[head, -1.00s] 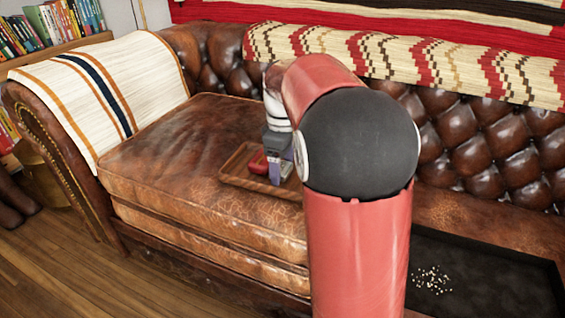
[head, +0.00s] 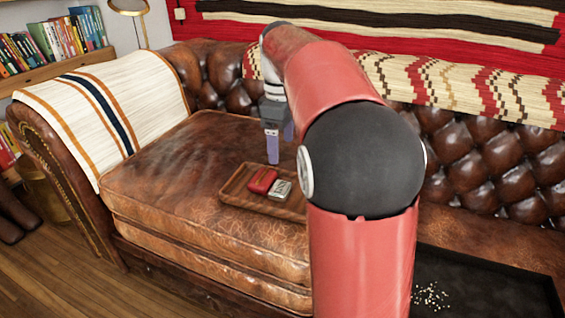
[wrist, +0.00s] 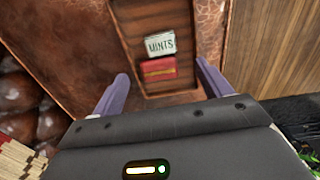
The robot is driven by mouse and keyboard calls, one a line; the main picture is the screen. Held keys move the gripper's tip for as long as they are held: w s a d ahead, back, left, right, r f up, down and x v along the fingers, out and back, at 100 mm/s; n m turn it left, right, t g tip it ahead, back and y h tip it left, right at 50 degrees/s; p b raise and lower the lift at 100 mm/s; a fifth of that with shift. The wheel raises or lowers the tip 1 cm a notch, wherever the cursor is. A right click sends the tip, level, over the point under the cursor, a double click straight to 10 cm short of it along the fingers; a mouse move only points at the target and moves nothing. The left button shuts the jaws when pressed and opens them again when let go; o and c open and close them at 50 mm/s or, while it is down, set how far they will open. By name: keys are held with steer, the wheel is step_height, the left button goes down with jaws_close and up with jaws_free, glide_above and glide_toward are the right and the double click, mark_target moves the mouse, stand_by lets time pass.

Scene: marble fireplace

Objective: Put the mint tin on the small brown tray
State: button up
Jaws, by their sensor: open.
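The mint tin (head: 281,189) is small, pale and lettered. It lies on the small brown tray (head: 233,198), right beside a red item (head: 263,181). In the wrist view the tin (wrist: 160,44) reads "MINTS", with the red item (wrist: 158,69) beside it and the slatted tray (wrist: 138,21) around both. My gripper (head: 278,158) is above and behind the tray, apart from the tin. My arm hides the tray's right end in the head view.
The tray rests on a brown leather sofa seat (head: 170,165) with free room to its left. A tufted backrest (head: 470,160) stands behind. A dark tray (head: 480,285) with small pale bits lies at the lower right. A striped throw (head: 100,110) covers the left armrest.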

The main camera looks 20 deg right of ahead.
steer(key=s+a+f+m+t, duration=0.2)
steer(key=s+f+m, duration=0.1)
steer(key=s, duration=0.4)
steer(key=s+a+f+m+t, duration=0.1)
steer(key=s+a+f+m, duration=0.1)
steer(key=s, duration=0.6)
steer(key=s+a+f+m+t, duration=0.2)
steer(key=s+a+f+m, duration=0.1)
steer(key=s, duration=0.5)
steer(key=shift+a+f+m+t, duration=0.3)
steer(key=shift+a+m, duration=0.2)
steer(key=shift+m, duration=0.2)
steer(key=shift+s, duration=0.1)
